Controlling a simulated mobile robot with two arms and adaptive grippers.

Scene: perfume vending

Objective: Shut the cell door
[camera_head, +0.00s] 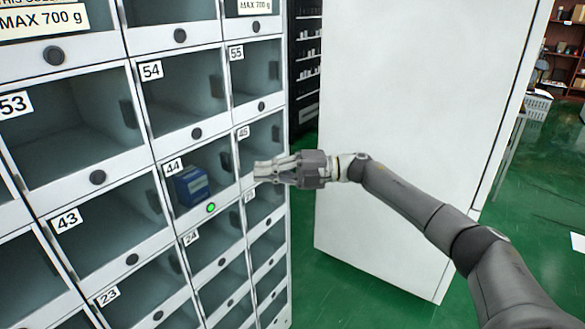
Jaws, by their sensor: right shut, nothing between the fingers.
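The cabinet is a grid of numbered cells with pale grey frames. Cell 44 (212,163) holds a blue box (192,186) with a pale label, and a green light (211,208) glows on the frame below it. The cell's door is hard to make out; I cannot tell whether it stands open or shut. My right gripper (258,172) is shut and empty, its fingers pointing left, in front of cell 45 (262,138) and just right of cell 44. It hides the lower part of cell 45. My left gripper is out of view.
A large white panel (410,110) stands behind my right arm. Dark shelves (305,70) with small items are at the back.

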